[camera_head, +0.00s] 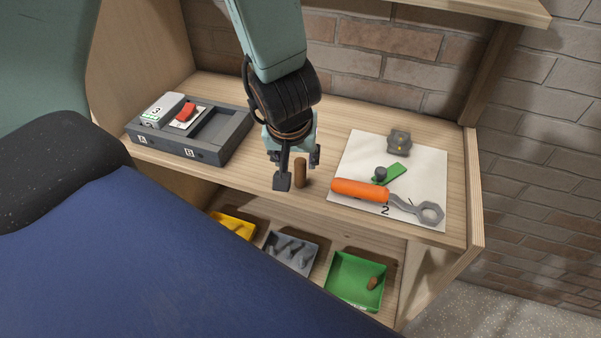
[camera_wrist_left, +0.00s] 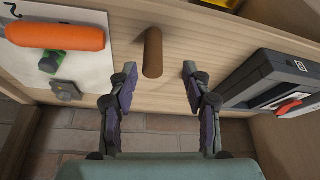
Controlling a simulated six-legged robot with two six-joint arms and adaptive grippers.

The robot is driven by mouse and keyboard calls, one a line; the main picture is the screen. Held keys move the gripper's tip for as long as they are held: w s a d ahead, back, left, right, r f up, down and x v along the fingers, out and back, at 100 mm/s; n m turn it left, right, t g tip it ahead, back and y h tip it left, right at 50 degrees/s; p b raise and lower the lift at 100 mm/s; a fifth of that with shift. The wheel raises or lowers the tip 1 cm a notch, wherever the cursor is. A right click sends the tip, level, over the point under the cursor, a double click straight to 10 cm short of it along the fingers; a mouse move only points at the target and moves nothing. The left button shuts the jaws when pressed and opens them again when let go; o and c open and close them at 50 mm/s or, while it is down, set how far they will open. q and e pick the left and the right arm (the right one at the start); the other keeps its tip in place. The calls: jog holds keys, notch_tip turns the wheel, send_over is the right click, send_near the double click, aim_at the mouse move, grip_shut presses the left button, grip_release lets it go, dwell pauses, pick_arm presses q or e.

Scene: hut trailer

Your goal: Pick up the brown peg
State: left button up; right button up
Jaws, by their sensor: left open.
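The brown peg (camera_head: 300,172) stands upright on the wooden shelf top, near its front edge. My left gripper (camera_head: 297,172) is right over it, with one finger seen in front and to the left of the peg. In the left wrist view the peg (camera_wrist_left: 153,52) lies between the lines of the two open fingers (camera_wrist_left: 160,75), a little beyond their tips. A gap shows on both sides of it, so the gripper is open and empty. My right gripper is not in view.
A dark grey tray (camera_head: 226,146) is at the left. A white sheet (camera_head: 435,160) at the right holds an orange-handled wrench (camera_head: 361,188), a green piece (camera_head: 394,173) and a grey-yellow block (camera_head: 399,141). Yellow (camera_head: 235,226), grey (camera_head: 291,252) and green (camera_head: 343,280) bins sit below.

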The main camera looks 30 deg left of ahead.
aim_at(299, 169)
pick_arm(q)
jog(key=shift+w+d+f, duration=0.2)
jog(key=shift+w+f, duration=0.1)
jog(key=shift+f, duration=0.45)
jog(key=b+x, duration=0.3)
jog(key=x, duration=0.1)
jog(key=shift+f, duration=0.1)
jog(key=shift+w+f, duration=0.25)
jog(key=shift+f, duration=0.05)
jog(key=shift+w, duration=0.2)
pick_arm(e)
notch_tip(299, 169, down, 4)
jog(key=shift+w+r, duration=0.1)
pick_arm(q)
jog(key=shift+s+a, duration=0.1)
jog(key=shift+s, duration=0.1)
jog(key=c, duration=0.4)
jog(key=shift+w, duration=0.1)
jog(key=c, duration=0.5)
jog(key=shift+c, duration=0.4)
